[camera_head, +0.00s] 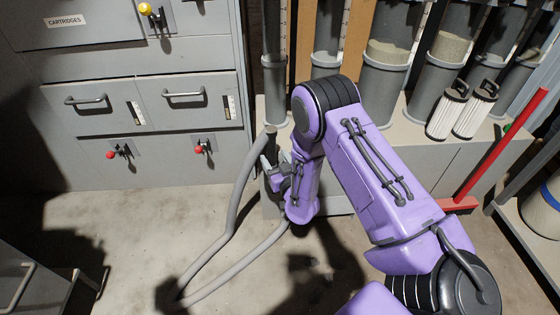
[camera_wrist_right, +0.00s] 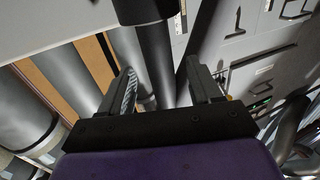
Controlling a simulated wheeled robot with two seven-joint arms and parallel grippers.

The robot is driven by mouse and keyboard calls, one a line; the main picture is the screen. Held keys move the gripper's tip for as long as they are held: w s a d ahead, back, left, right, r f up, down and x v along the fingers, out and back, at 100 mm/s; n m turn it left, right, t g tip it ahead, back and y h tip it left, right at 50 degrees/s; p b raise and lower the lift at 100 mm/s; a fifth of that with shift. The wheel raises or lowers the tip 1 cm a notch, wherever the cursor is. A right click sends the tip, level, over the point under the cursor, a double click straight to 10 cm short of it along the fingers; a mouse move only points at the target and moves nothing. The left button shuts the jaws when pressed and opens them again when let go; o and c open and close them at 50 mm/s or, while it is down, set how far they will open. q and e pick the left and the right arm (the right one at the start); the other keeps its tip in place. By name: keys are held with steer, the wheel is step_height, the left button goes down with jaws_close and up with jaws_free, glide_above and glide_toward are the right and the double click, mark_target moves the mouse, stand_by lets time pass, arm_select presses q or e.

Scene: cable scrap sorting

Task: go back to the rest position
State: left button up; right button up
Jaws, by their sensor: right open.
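My right arm is purple and comes in from the lower right of the head view. My right gripper (camera_head: 268,164) is in front of the grey cabinet and tubes, beside a grey hose (camera_head: 236,195). In the right wrist view its two dark fingers (camera_wrist_right: 163,85) stand apart. A dark tube (camera_wrist_right: 156,50) shows between and beyond the fingers; I cannot tell how near it is. Nothing is visibly held. My left gripper is not in view.
A grey cabinet (camera_head: 150,140) with drawers and red knobs stands at left. Clear tubes with grey collars (camera_head: 384,90) stand on a bench behind my arm. Two white filter cartridges (camera_head: 448,112) and a red bar (camera_head: 500,150) are at right.

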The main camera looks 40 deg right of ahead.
steer(key=v, duration=0.8)
steer(key=shift+p, duration=0.4)
steer(key=s+a+f+m+g, duration=0.2)
steer(key=s+f+g, duration=0.55)
steer(key=s, duration=0.55)
steer(key=s+a+f+m+g, duration=0.2)
steer(key=s+f+g, duration=0.6)
steer(key=s, duration=0.4)
step_height(320, 180, up, 24)
steer(key=s+t+p, duration=0.1)
steer(key=s+p, duration=0.1)
steer(key=p, duration=2.3)
steer(key=shift+y, duration=0.3)
